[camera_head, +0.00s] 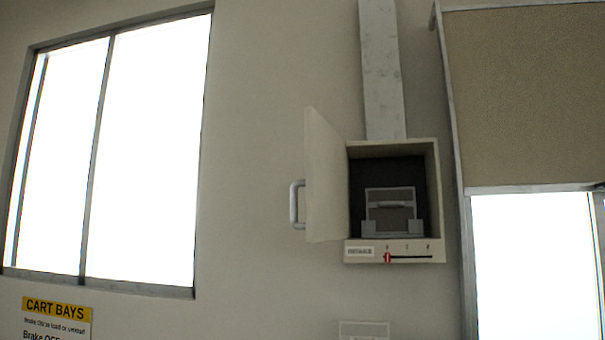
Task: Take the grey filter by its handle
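The grey filter (391,214) sits upright inside an open wall cabinet, towards its lower middle. Its handle (391,204) is a short light bar across the upper part of its face. The filter's lower corners are behind two grey brackets at the cabinet floor. The cabinet (440,190) is a cream box on the wall, with its door (325,180) swung open to the left. Neither of my grippers shows in this view.
The open door carries a grey pull handle (297,204). A panel below the opening has a label and a red slider (387,257). A duct (381,70) rises above the cabinet. Windows stand left and right. A yellow "CART BAYS" sign (56,308) is at lower left.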

